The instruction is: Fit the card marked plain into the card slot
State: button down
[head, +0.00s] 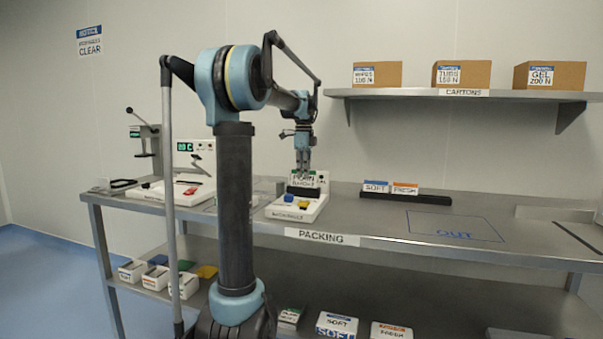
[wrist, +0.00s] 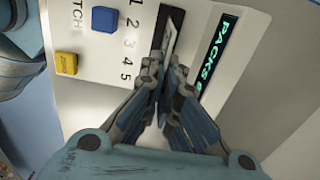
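My gripper (head: 303,168) is shut on the plain card (head: 303,181), a white card with a green top band. The card is upright above the batch machine (head: 297,209), a white unit with a blue and a yellow button. The dark card slot (head: 303,192) is right at the card's lower edge. In the wrist view the fingertips (wrist: 166,65) pinch the card (wrist: 172,38), seen edge-on and slightly askew over the dark slot (wrist: 163,24). I cannot tell how deep the card sits in the slot.
A black rack (head: 420,199) to the right holds the soft card (head: 376,187) and the fresh card (head: 405,188). A heat sealer with a green display (head: 185,147) stands to the left. The marked out area (head: 455,222) is empty.

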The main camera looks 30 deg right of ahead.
aim_at(303, 179)
jog(key=shift+f, duration=1.7)
jog(key=c, duration=1.7)
grip_release()
notch_tip(303, 179, up, 12)
jog(key=shift+f, duration=0.1)
